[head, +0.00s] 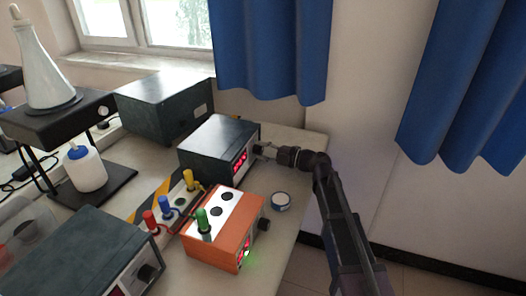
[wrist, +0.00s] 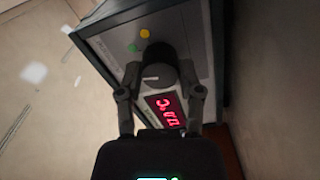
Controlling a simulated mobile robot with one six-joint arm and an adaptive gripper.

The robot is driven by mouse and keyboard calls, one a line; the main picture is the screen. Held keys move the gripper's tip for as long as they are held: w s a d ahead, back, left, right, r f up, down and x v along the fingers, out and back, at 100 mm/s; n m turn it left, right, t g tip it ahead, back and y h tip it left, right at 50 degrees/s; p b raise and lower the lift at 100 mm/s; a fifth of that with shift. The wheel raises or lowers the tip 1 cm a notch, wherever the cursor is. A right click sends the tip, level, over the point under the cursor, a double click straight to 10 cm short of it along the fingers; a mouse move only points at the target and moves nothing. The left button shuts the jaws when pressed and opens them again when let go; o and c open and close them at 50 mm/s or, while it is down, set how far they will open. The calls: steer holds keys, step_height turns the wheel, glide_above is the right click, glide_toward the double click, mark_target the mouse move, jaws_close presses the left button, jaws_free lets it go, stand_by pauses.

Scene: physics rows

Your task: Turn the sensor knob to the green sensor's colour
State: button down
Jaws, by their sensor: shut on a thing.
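My gripper (head: 264,150) is at the front of a dark sensor box (head: 218,146) with a red display (head: 239,163). In the wrist view my gripper (wrist: 160,88) is shut on the dark knob (wrist: 157,65), one finger on each side. A short white mark shows on the knob, roughly level in the picture and toward its left. A yellow dot (wrist: 145,33) and a green dot (wrist: 133,47) lie on the panel above and to the left of the knob. Any other dots are hidden. The green sensor plug (head: 202,220) stands on the orange box (head: 218,258).
Red (head: 150,222), blue (head: 165,207) and yellow (head: 188,180) plugs stand left of the orange box. A small round tin (head: 280,201) is on the table near my arm. Another dark box (head: 80,258) stands at the front left. Blue curtains (head: 270,50) hang behind.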

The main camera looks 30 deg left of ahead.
steer(key=shift+m, duration=1.7)
steer(key=shift+c, duration=1.3)
jaws_free()
steer(key=shift+a, duration=0.1)
steer(key=d, duration=0.4)
steer(key=w+d, duration=0.1)
steer(key=d, duration=0.7)
steer(key=shift+w, duration=0.15)
